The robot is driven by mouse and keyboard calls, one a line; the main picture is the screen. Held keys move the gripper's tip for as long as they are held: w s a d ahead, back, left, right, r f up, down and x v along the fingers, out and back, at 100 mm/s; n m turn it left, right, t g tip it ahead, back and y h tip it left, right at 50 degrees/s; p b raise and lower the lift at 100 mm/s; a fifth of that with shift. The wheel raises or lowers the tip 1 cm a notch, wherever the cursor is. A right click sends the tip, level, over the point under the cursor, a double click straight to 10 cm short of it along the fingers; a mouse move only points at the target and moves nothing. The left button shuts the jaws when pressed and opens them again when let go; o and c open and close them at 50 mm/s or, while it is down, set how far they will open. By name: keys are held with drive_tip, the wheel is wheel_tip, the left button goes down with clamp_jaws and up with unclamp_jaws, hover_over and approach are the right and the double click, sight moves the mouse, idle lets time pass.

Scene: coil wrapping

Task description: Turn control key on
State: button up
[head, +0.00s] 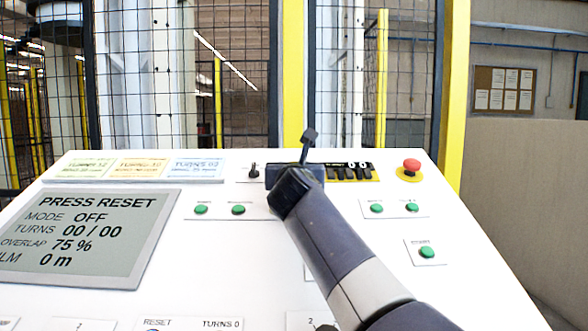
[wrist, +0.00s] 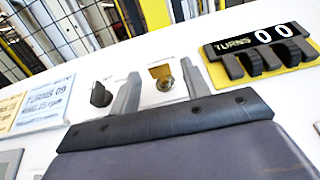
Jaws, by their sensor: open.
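The control key (wrist: 164,81) shows in the wrist view as a round metal lock with a brass-coloured piece above it, on the white panel. My gripper (wrist: 160,70) is open, with one grey finger on each side of the key. I cannot tell whether either finger touches it. In the head view my gripper (head: 294,178) is over the back middle of the panel and hides the key. The display (head: 88,240) reads PRESS RESET, MODE OFF and TURNS 00/00.
A black knob (wrist: 100,95) stands close left of my left finger. A turns counter (wrist: 262,52) with black levers is to the right. A red emergency button (head: 411,166) and several green buttons (head: 376,208) are on the panel. A mesh fence (head: 235,70) stands behind.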

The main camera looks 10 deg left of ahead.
drive_tip(key=b+v, duration=0.1)
drive_tip(key=v, duration=0.9)
drive_tip(key=shift+s+f+b, duration=0.1)
drive_tip(key=shift+s+b, duration=0.3)
drive_tip(key=p+x, duration=0.2)
drive_tip(key=x, duration=0.9)
drive_tip(key=shift+d, duration=0.1)
drive_tip(key=shift+s, duration=0.1)
